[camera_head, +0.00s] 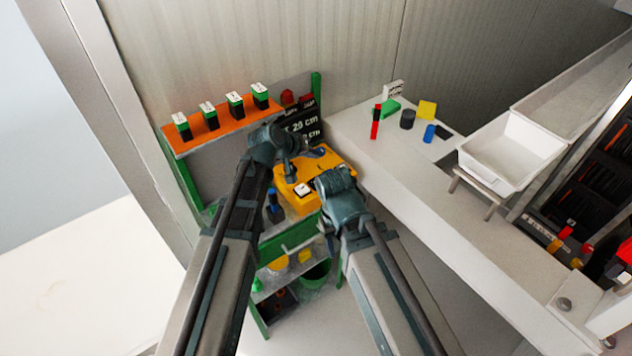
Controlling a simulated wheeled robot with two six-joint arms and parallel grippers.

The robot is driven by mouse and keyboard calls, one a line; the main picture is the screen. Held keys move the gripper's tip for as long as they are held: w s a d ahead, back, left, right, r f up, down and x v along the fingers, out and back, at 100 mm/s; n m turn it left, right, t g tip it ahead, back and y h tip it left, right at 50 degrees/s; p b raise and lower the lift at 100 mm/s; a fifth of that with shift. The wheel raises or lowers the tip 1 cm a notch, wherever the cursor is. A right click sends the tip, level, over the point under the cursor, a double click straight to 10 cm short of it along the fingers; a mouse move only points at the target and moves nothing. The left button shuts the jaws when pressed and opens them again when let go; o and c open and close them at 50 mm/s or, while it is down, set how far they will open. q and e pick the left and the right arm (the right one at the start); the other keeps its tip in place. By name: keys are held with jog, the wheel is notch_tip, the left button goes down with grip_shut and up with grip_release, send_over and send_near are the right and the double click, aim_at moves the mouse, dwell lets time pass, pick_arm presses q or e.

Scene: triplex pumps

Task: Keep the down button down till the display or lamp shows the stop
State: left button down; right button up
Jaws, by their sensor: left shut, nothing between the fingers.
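A yellow control box (330,162) sits on a green-framed stand, partly hidden by my arms. One button with a white label (303,190) shows on its near face; I cannot read it or tell whether it is pressed. My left gripper (313,153) is shut and empty over the back of the box. My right gripper (331,240) is at the box's front right, its fingers unclear.
An orange shelf (222,126) at the left holds several green-and-black labelled blocks. A white counter (400,165) at the right carries small coloured parts and a white tray (512,150). A green bin (316,275) stands low on the stand.

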aim_at(314, 183)
pick_arm(q)
notch_tip(314, 183, down, 8)
jog(key=b, duration=0.7)
jog(key=shift+f+b, duration=0.15)
jog(key=shift+b, duration=0.25)
jog(key=shift+f, duration=0.1)
dwell(1.3)
jog(key=shift+f+b, duration=0.25)
jog(key=shift+b, duration=0.1)
